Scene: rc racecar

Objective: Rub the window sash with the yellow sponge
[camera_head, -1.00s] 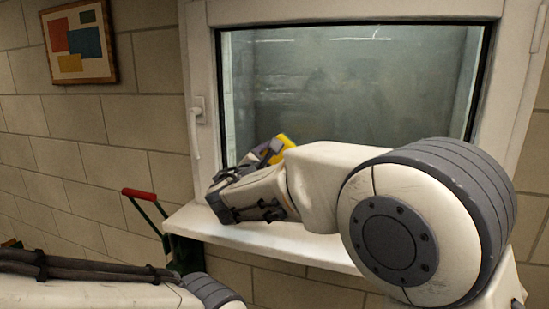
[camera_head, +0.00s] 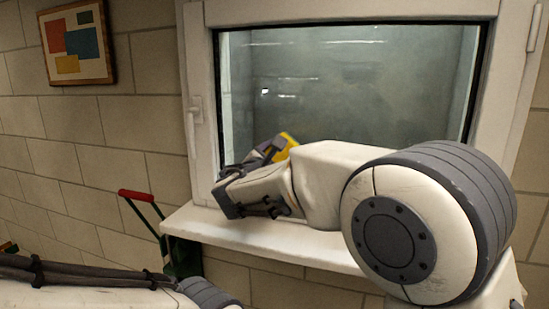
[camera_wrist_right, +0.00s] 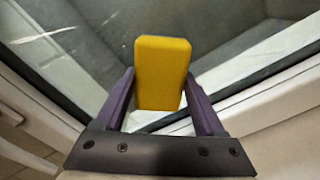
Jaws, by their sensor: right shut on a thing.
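The window sash (camera_head: 350,9) is a white frame around dark, cloudy glass, with a handle (camera_head: 195,108) on its left side. My right gripper (camera_head: 272,149) is at the lower left corner of the glass, shut on the yellow sponge (camera_head: 284,146). In the right wrist view the sponge (camera_wrist_right: 162,72) stands between the two purple fingers, in front of the glass and the corner of the sash (camera_wrist_right: 270,97). I cannot tell whether the sponge touches the sash or the glass. My left gripper is out of view; only part of my left arm shows at the bottom left.
A white sill (camera_head: 215,228) runs under the window, with my right forearm above it. A green cart with a red handle (camera_head: 136,195) stands left of the sill. A framed picture (camera_head: 75,45) hangs on the block wall.

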